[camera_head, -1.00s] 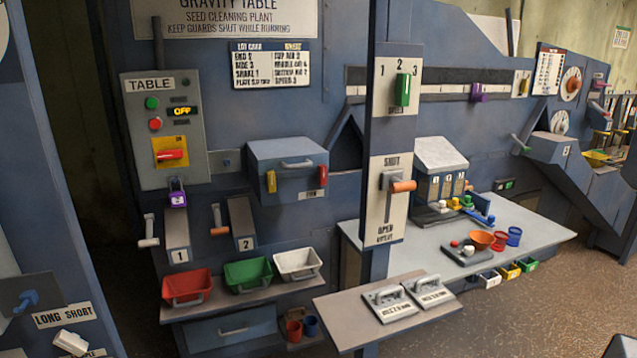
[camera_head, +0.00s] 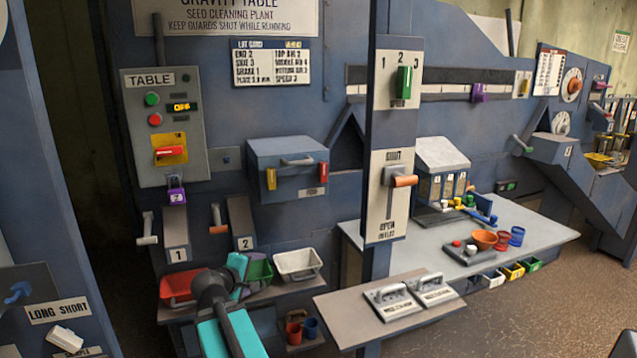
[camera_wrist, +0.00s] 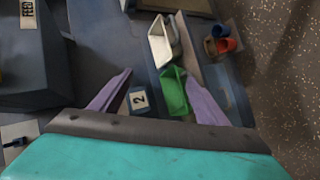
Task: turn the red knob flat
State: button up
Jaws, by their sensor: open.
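The red knob (camera_head: 171,151) is a bar handle on a yellow plate (camera_head: 170,160), low on the grey TABLE panel (camera_head: 140,90). Its bar lies close to horizontal in the head view. A small display above it (camera_head: 182,107) reads OFF. My gripper (camera_wrist: 157,95) is open, with its two lilac fingers spread and nothing between them in the wrist view. In the head view my teal arm rises from the bottom, in front of the bins and well below the panel; the fingertips are hard to make out there. The wrist view does not show the knob.
A padlock with a purple body (camera_head: 176,195) hangs under the panel. A blue FEED box (camera_head: 290,168) juts out to its right. Red (camera_head: 172,290), green (camera_head: 259,270) and white (camera_head: 298,265) bins sit on a low shelf. A post (camera_head: 376,225) stands right of the box.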

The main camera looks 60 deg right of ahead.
jog(key=s+d+r+h+b, duration=0.1)
jog(key=s+d+r+h, duration=0.15)
jog(key=r, duration=0.45)
jog(key=s+d+r+h, duration=0.1)
jog(key=s+d+r, duration=0.1)
jog(key=d+r, duration=0.35)
jog(key=h, duration=0.3)
send_near(321, 174)
jog(key=w+v, duration=0.1)
jog(key=v, duration=0.4)
jog(key=shift+s+a+r+g+y+b, duration=0.1)
jog(key=shift+r+g+y+b, duration=0.15)
jog(key=shift+r+g+b, duration=0.2)
jog(key=shift+w+d+p, duration=0.35)
jog(key=shift+d+p, duration=0.15)
jog(key=shift+d, duration=1.8)
jog(key=shift+w+d+p, duration=0.35)
jog(key=shift+d+p, duration=0.2)
jog(key=shift+d, duration=1.7)
jog(key=shift+w+d+p, duration=0.35)
jog(key=shift+d+p, duration=0.15)
jog(key=shift+d, duration=1.8)
